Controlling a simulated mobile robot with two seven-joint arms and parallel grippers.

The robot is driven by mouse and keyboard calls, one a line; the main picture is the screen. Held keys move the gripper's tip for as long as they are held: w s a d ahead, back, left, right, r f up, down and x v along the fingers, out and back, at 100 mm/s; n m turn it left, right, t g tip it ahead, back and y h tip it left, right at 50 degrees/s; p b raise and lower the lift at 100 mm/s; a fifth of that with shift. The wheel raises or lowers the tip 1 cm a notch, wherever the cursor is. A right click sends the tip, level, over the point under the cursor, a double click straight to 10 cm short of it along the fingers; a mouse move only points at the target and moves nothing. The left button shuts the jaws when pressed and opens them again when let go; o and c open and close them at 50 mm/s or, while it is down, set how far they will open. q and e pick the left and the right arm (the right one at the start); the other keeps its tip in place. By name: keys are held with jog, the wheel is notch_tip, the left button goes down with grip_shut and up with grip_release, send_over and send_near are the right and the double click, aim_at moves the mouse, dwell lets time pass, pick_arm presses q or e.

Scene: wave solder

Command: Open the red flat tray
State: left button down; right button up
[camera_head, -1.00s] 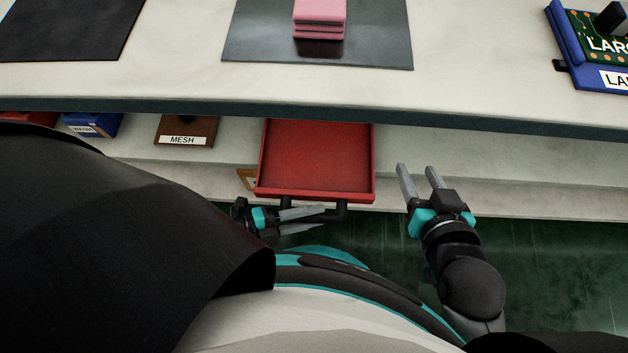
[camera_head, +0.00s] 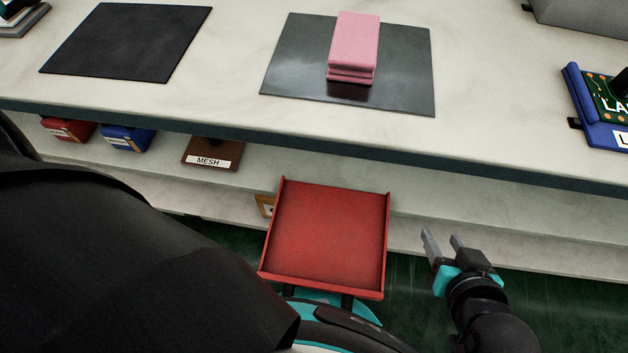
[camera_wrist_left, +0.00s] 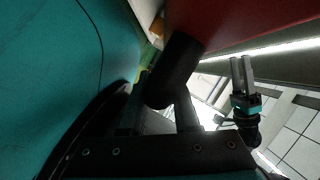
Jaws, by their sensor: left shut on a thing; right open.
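The red flat tray (camera_head: 330,235) is out from the shelf below the worktop, with much of it past the shelf's front edge and its inside empty. Its red underside (camera_wrist_left: 240,22) shows in the left wrist view. Its dark handle (camera_wrist_left: 175,72) lies between the fingers of my left gripper (camera_wrist_left: 158,115), which is shut on it. In the head view my left gripper is hidden behind my own body and the tray's front. My right gripper (camera_head: 441,244) is open and empty, to the right of the tray and apart from it.
On the shelf left of the tray are a brown block labelled MESH (camera_head: 211,154), a blue bin (camera_head: 126,138) and a red bin (camera_head: 67,130). Pink blocks (camera_head: 353,48) stand on a grey mat (camera_head: 285,70) above. The shelf to the right is clear.

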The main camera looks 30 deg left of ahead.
pick_arm(q)
jog(key=shift+s, duration=0.1)
jog(key=c, duration=0.7)
grip_release()
jog(key=shift+o, duration=0.2)
jog(key=shift+a, duration=0.1)
jog(key=p+v, duration=0.2)
jog(key=v, duration=1.3)
pick_arm(e)
jog(key=s+d+g+h, duration=0.1)
jog(key=s+d+g, duration=0.2)
jog(key=s+d, duration=0.1)
jog(key=shift+d+r+h, duration=0.25)
jog(key=shift+r+h, duration=0.15)
pick_arm(q)
jog(key=shift+f, duration=0.1)
jog(key=shift+a, duration=0.1)
